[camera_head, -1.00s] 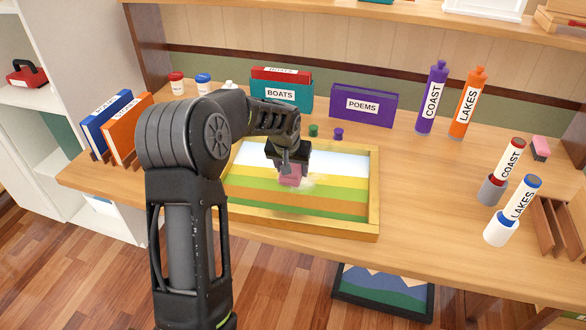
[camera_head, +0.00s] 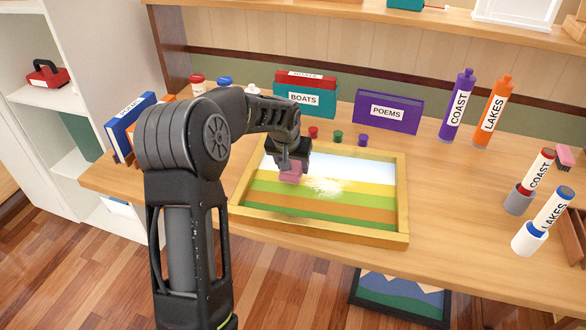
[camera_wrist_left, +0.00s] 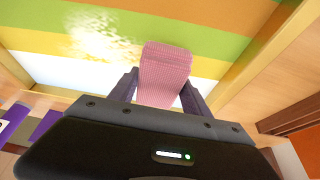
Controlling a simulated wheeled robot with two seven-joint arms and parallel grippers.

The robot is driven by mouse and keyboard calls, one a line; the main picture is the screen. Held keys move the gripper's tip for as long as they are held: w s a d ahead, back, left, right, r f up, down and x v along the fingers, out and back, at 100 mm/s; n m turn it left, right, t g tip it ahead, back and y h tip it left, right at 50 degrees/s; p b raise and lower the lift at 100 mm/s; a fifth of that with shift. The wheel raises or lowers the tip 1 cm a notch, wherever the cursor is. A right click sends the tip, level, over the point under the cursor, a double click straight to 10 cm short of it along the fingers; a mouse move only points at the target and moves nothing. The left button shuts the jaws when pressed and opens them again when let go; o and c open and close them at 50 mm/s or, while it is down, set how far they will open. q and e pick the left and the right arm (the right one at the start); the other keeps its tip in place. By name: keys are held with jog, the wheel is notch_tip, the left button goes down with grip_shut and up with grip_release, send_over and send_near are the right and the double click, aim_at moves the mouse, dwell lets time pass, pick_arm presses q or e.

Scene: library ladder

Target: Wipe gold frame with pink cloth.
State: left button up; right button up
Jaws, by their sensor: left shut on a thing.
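The gold frame (camera_head: 400,195) lies flat on the wooden desk around a picture with white, yellow, green and orange stripes. A whitish smudge (camera_head: 326,187) marks the picture right of my gripper. It also shows at the upper left of the left wrist view (camera_wrist_left: 100,38). My left gripper (camera_head: 291,168) is over the picture's upper left part, shut on the pink cloth (camera_wrist_left: 165,70). The cloth hangs below the fingers, at or just above the picture; I cannot tell whether it touches. My right gripper is not in view.
Red, green and purple pots (camera_head: 338,136) stand behind the frame. The teal BOATS box (camera_head: 305,99) and purple POEMS box (camera_head: 387,112) stand farther back. Labelled bottles (camera_head: 490,113) and tubes stand at the right. Bare desk (camera_head: 450,200) lies right of the frame.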

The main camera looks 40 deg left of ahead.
aim_at(293, 163)
pick_arm(q)
jog(key=shift+d+r, duration=0.25)
jog(key=shift+r, duration=0.35)
jog(key=shift+a+r+p, duration=0.1)
jog(key=shift+r+p, duration=0.6)
jog(key=shift+p, duration=0.05)
jog(key=shift+r+p, duration=0.95)
jog(key=shift+r, duration=0.65)
jog(key=shift+f, duration=0.15)
